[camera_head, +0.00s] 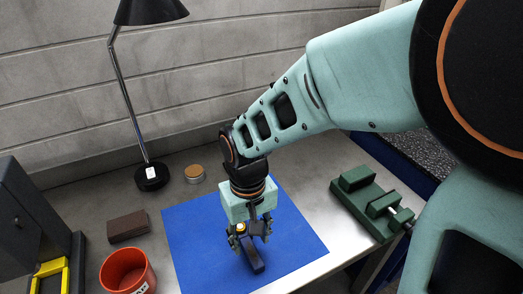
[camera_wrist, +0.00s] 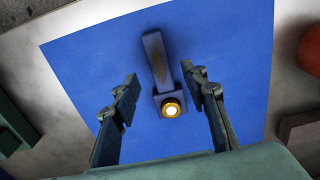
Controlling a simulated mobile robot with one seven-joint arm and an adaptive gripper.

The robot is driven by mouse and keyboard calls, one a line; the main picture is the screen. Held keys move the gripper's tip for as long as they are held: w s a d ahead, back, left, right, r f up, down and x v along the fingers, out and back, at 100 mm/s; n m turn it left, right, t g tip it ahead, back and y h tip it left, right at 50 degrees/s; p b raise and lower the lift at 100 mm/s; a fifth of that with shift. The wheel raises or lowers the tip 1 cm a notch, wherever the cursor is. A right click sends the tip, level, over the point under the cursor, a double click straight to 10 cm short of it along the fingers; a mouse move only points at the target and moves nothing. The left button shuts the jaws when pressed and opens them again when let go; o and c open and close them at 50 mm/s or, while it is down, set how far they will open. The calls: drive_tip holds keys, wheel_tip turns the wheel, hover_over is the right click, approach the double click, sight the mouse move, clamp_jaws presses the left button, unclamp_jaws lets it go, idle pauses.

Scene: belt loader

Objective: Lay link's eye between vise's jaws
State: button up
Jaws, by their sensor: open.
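The link (camera_head: 252,255) is a dark bar with a brass-ringed eye at one end. It lies on the blue mat (camera_head: 190,245); in the wrist view the link (camera_wrist: 156,62) points away from me, its bright eye (camera_wrist: 171,108) nearest. My gripper (camera_head: 252,236) is open above the link, its fingers to either side. In the wrist view my gripper (camera_wrist: 160,82) shows gaps between both fingers and the bar. The green vise (camera_head: 355,182) stands on the bench to the right of the mat, with a gap between its jaw blocks. Its edge also shows in the wrist view (camera_wrist: 12,125).
A red cup (camera_head: 127,272) and a brown block (camera_head: 128,226) stand left of the mat. A black lamp (camera_head: 150,177) and a round cork-coloured tin (camera_head: 194,174) are at the back. A dark grey machine with a yellow frame (camera_head: 50,268) is at far left.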

sight(250, 248)
drive_tip(key=shift+w+a+f, duration=0.1)
drive_tip(key=shift+f, duration=1.05)
drive_tip(key=shift+w+f, duration=0.1)
drive_tip(key=shift+f, duration=1.05)
clamp_jaws()
